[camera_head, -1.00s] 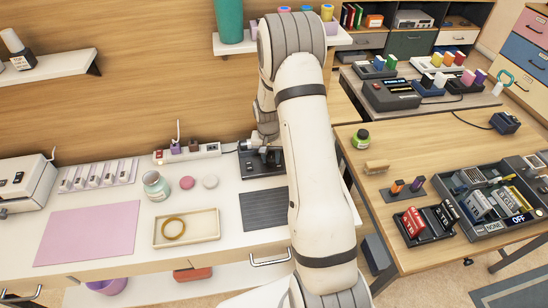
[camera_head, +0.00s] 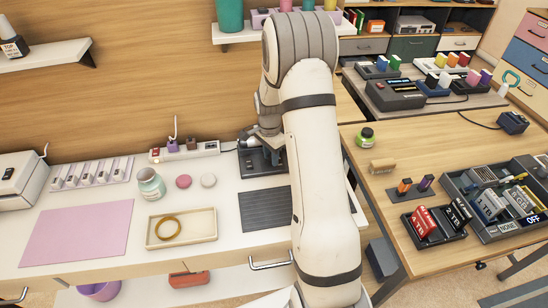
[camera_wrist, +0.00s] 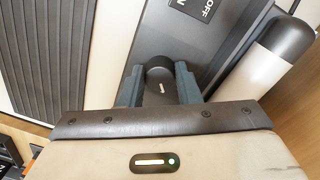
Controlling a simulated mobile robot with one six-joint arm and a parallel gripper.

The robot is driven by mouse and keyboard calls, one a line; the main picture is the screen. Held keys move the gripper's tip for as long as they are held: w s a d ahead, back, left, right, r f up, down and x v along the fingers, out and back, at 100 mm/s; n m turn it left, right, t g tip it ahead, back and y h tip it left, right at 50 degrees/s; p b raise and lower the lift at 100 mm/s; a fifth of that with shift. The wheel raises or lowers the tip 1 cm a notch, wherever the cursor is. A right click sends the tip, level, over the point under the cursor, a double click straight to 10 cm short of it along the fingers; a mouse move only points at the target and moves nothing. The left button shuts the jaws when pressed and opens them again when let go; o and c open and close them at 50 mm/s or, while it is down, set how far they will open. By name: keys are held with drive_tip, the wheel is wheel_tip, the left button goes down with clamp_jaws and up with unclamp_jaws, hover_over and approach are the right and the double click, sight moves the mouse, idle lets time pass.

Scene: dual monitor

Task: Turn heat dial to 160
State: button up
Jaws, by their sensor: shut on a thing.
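A dark grey device (camera_head: 262,162) stands at the back right of the white desk, partly behind my arm in the head view. The number the dial points at cannot be read. In the head view my gripper's fingertips are too small to make out.
A pale cylinder with a black cap (camera_wrist: 272,50) stands close right of my gripper in the wrist view. A ribbed dark mat (camera_head: 265,209) lies in front of the device. A power strip (camera_head: 185,151) is to its left. A wooden table (camera_head: 400,225) with gadgets is at right.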

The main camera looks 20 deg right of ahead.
drive_tip(key=shift+s+f+m, duration=0.2)
drive_tip(key=shift+m, duration=0.7)
drive_tip(key=shift+d, duration=0.1)
drive_tip(key=o, duration=1)
drive_tip(key=shift+r, duration=0.1)
drive_tip(key=shift+c, duration=0.2)
drive_tip(key=shift+w+r, duration=0.15)
drive_tip(key=shift+r, duration=0.05)
wheel_tip(320, 180, up, 8)
drive_tip(key=shift+w+f, duration=0.1)
drive_tip(key=shift+f, duration=0.15)
